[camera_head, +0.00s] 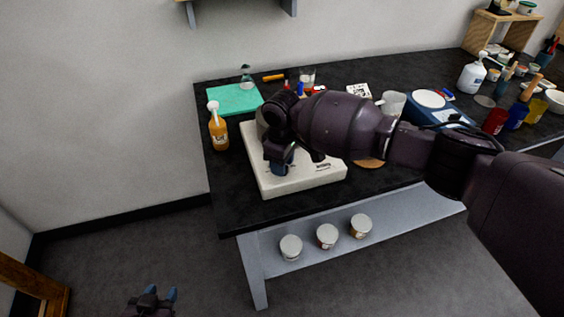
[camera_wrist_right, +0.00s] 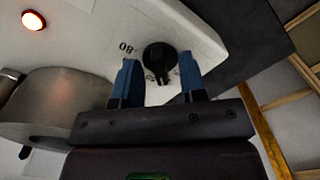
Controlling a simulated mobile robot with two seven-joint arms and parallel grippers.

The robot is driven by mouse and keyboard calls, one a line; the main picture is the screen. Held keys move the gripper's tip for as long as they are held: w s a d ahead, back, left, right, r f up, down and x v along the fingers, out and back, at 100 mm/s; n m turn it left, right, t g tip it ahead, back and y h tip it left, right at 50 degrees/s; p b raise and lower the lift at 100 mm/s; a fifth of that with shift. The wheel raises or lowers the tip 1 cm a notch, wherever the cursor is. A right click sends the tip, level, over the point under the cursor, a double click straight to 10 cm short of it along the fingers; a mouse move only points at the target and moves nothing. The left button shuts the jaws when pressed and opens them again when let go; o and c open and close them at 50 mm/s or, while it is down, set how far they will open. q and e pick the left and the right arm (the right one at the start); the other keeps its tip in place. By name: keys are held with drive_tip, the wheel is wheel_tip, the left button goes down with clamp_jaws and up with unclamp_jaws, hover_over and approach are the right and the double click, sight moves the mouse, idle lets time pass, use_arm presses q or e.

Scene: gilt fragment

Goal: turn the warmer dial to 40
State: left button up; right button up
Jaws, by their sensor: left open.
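The warmer (camera_head: 300,184) is a white box on the dark bench, partly hidden behind my right arm. In the right wrist view its white face (camera_wrist_right: 95,30) shows a black round dial (camera_wrist_right: 158,57) with printed marks around it. An "80" reads at the dial's left; the other marks are partly covered, and I cannot tell the dial's setting. My right gripper (camera_wrist_right: 159,72) is open, its blue fingers on either side of the dial, with no clear contact. In the head view my right gripper (camera_head: 283,165) is at the warmer's front left. My left gripper (camera_head: 152,298) is open and empty, low over the floor.
A lit red lamp (camera_wrist_right: 33,20) and a metal cylinder (camera_wrist_right: 55,105) are on the warmer's face side. Several jars (camera_head: 327,236) stand on the lower shelf. A blue scale (camera_head: 435,108) is to the right.

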wheel_tip(320, 180, up, 11)
drive_tip(key=shift+f+p, duration=0.15)
drive_tip(key=shift+p, duration=0.15)
idle(0.5)
drive_tip(key=w+a+r+t+y, duration=0.4)
drive_tip(key=a+r+t+y, duration=0.4)
drive_tip(key=r+t+y, duration=0.1)
drive_tip(key=s+d+f+m+t+h, duration=0.1)
drive_tip(key=s+d+f+m+t, duration=0.15)
drive_tip(key=s+d+f, duration=0.4)
drive_tip(key=s+d+f+m+t+h, duration=0.1)
drive_tip(key=d+f+m+t+h, duration=0.2)
drive_tip(key=d, duration=0.6)
drive_tip(key=s+d+f+m+t, duration=0.2)
drive_tip(key=s+d+f, duration=0.1)
drive_tip(key=d+f, duration=0.4)
drive_tip(key=s+d+f+m+g+h, duration=0.2)
drive_tip(key=s+d+f, duration=0.4)
drive_tip(key=s, duration=0.5)
drive_tip(key=s+d+f+m+g+h, duration=0.2)
drive_tip(key=s+d+f+g+h, duration=0.1)
drive_tip(key=s+d+f, duration=0.4)
drive_tip(key=s+f, duration=0.3)
drive_tip(key=s, duration=0.1)
drive_tip(key=shift+s+d, duration=0.15)
drive_tip(key=shift+s, duration=0.05)
